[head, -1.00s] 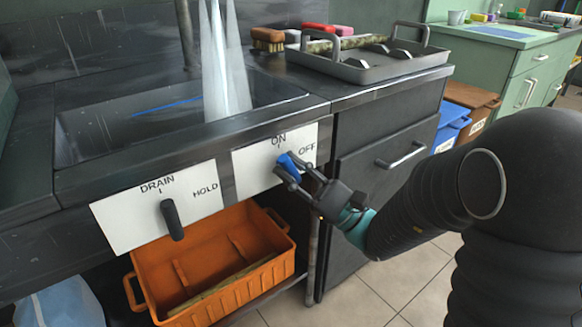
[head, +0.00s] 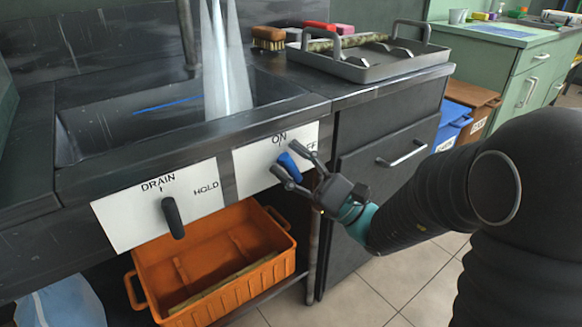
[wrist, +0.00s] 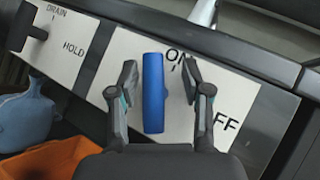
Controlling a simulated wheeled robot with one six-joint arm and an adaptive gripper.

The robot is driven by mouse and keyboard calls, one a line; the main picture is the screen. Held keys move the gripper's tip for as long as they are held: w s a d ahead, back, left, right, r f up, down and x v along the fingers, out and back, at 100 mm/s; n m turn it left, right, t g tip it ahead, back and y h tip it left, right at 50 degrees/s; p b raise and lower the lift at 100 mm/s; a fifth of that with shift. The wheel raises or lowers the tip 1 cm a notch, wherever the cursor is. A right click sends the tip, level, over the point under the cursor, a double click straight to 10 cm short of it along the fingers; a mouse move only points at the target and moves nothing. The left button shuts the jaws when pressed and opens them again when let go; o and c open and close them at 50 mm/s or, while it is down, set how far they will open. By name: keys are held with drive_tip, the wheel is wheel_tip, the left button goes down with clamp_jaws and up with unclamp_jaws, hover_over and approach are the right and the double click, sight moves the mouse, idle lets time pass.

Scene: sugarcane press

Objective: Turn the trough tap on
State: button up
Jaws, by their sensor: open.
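The blue tap handle (head: 288,166) sits on the white ON/OFF plate (head: 249,172) on the trough's front. It points up toward the ON mark, tilted slightly. In the wrist view the blue handle (wrist: 153,93) stands between my fingers with a gap on both sides. My gripper (head: 300,165) is open around the handle, its fingers (wrist: 158,82) apart from it. A pale stream of water (head: 226,65) runs down into the trough (head: 75,135).
A black DRAIN/HOLD lever (head: 172,217) is on the plate to the left. An orange crate (head: 278,272) stands below the trough. A grey tray (head: 372,68) and several brushes lie on the counter at right. A drawer handle (head: 401,154) juts out right of my gripper.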

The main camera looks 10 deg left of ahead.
wheel_tip(320, 180, up, 9)
drive_tip(key=shift+f, duration=0.1)
drive_tip(key=shift+s, duration=0.1)
idle(0.4)
